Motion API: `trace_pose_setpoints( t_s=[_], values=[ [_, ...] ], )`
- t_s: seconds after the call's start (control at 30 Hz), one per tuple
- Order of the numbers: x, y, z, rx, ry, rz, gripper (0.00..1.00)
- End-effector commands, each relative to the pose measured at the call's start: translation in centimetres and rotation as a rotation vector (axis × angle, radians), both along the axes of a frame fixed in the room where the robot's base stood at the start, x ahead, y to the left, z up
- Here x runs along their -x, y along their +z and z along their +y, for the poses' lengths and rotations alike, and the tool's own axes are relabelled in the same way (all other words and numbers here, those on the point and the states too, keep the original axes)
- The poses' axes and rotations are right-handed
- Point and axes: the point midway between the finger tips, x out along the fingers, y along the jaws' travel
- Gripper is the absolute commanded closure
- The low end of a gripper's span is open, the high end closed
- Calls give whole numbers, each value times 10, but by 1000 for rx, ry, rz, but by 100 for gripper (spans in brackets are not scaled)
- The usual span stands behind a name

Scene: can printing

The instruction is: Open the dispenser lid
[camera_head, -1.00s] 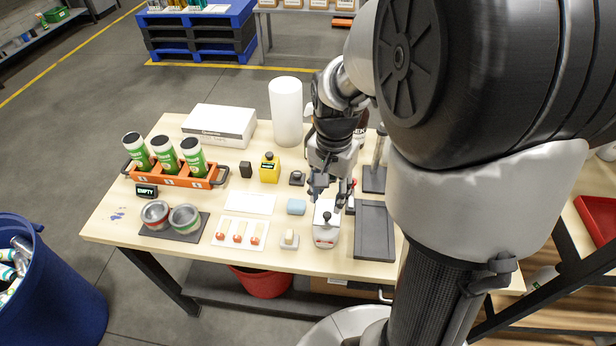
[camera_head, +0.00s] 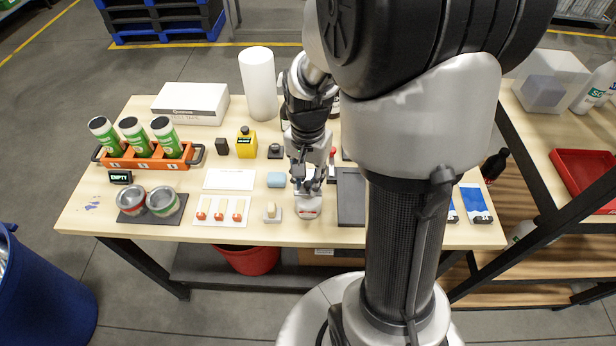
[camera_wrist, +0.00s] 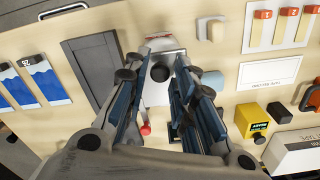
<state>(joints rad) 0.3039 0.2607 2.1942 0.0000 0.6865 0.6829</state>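The dispenser (camera_head: 309,208) is a small white box with a red mark on its front, near the front edge of the table. My gripper (camera_head: 307,188) is right above it and hides most of its top. In the wrist view the dispenser (camera_wrist: 157,96) shows between the fingers, with a round black knob (camera_wrist: 160,73) on its lid. The lid looks closed. My gripper (camera_wrist: 162,62) is open, with one finger on each side of the knob in the picture. I cannot tell whether the fingers touch the knob or how far above it they are.
A dark tray (camera_head: 351,198) lies close to the right of the dispenser. A blue block (camera_head: 276,180) and a small block on a stand (camera_head: 271,212) are to the left.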

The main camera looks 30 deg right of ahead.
Motion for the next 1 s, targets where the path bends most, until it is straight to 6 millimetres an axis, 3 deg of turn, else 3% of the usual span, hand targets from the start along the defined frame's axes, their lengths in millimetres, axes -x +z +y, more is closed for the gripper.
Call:
trace_pose_setpoints(
  t_s=[0.3, 1.0],
  values=[
    [0, 0, 0, 0, 0, 0, 100],
    [-2, 5, -1, -21, -3, 31, 100]
  ],
)
